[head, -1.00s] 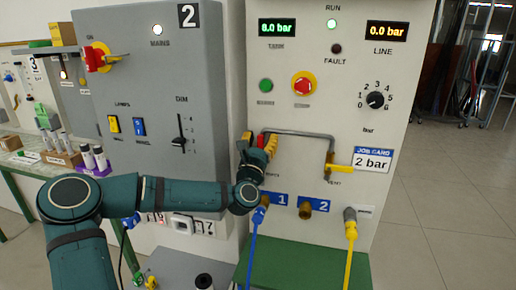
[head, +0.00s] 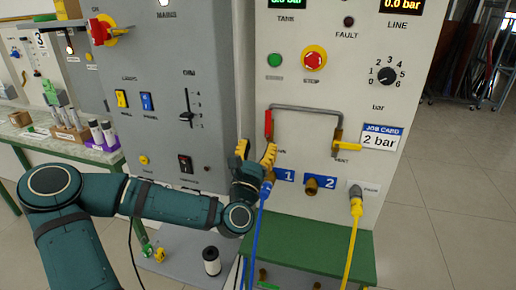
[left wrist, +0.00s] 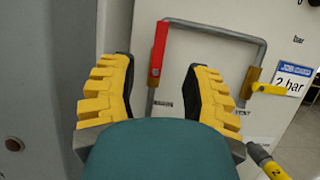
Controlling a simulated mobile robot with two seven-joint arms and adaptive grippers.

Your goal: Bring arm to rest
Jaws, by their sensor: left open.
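My left gripper (head: 256,156) is in front of the light pressure panel (head: 262,60), just left of the red valve handle (head: 268,123). In the left wrist view its two yellow-padded fingers (left wrist: 165,95) are spread apart with nothing between them. The red handle (left wrist: 158,50) stands upright beyond the fingers, apart from them as far as I can tell. The yellow vent handle (head: 347,146) points sideways to the right. My right gripper is not in view.
A blue hose (head: 256,235) hangs from port 1 and a yellow hose (head: 352,245) from the right port. A green shelf (head: 300,250) stands below. A grey switch panel (head: 160,60) is on the left.

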